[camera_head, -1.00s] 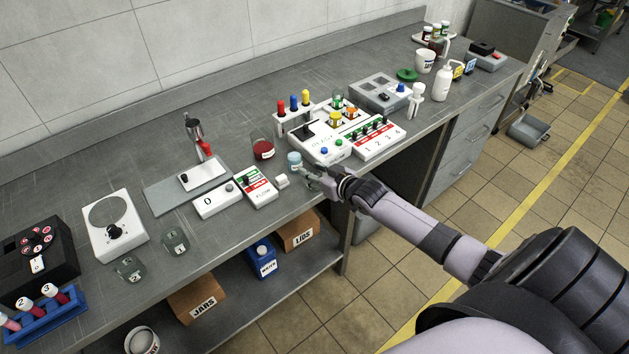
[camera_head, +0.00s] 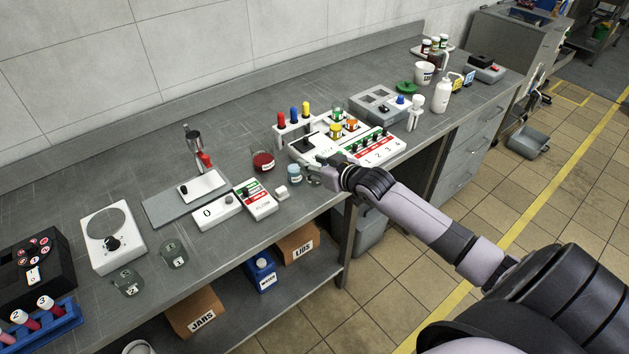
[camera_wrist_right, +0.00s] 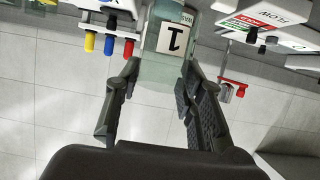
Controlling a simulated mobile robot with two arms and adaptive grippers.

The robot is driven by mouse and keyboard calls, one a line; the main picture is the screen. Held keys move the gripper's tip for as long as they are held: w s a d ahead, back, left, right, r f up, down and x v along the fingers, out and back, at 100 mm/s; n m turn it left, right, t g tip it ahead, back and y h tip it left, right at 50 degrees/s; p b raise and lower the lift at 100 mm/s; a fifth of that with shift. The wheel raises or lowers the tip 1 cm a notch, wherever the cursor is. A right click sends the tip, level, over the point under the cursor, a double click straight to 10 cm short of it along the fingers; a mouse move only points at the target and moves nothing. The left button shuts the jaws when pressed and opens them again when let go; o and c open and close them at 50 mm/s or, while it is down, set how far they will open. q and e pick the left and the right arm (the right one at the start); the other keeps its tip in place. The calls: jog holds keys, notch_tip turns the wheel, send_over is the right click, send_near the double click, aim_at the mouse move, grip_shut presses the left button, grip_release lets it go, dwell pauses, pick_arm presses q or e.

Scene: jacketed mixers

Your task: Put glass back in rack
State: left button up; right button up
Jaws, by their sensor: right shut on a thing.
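In the right wrist view, my right gripper (camera_wrist_right: 157,85) is shut on a clear greenish glass (camera_wrist_right: 150,68) with a white label marked 1. My left gripper is not in view.
A beaker of red liquid (camera_head: 263,161) stands left of the gripper. A white switch panel (camera_head: 375,147) is close on the right. Two clear glasses marked 2 (camera_head: 127,282) and 1 (camera_head: 174,253) stand at left. Bare bench lies behind the beaker.

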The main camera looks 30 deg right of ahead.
notch_tip(320, 180, up, 13)
jog(key=b, duration=0.2)
jog(key=s+a+r, duration=0.3)
jog(key=s+a, duration=0.1)
jog(key=a, duration=0.5)
jog(key=s+a+r+m+h+b, duration=0.1)
jog(key=s+a+r, duration=0.3)
jog(key=a, duration=0.5)
jog(key=shift+s+a+b, duration=0.3)
jog(key=shift+s+a, duration=0.05)
jog(key=shift+s, duration=0.35)
